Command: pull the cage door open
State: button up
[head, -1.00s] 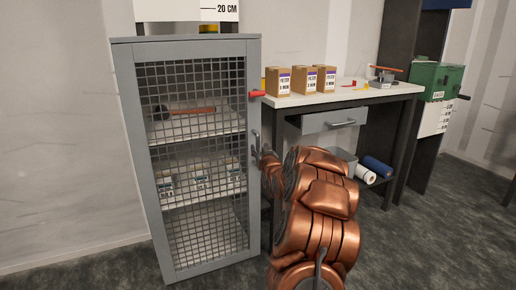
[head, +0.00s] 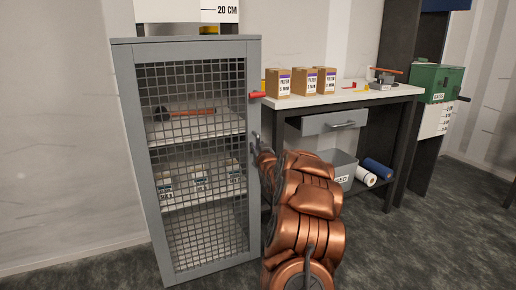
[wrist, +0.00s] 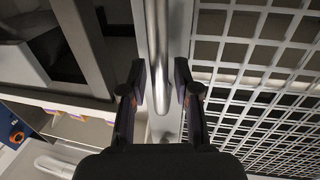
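The cage door (head: 155,180) is a grey frame with wire mesh on the tall cabinet at left, and it looks closed. Its upright metal handle (head: 254,145) is on the door's right edge. In the wrist view the handle (wrist: 158,50) runs down between the two fingers of my gripper (wrist: 160,85). The gripper is open, with a gap visible on both sides of the bar. The mesh (wrist: 265,60) is to the right of the fingers. In the head view my arm mostly hides the gripper beside the handle.
A red lever (head: 257,94) sticks out at the cabinet's upper right edge. A bench (head: 345,96) with several filter boxes and a drawer (head: 330,122) stands close to the right. A grey bin (head: 343,168) is below it. The floor (head: 90,268) at front left is clear.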

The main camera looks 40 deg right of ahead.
grip_shut()
dwell(0.4)
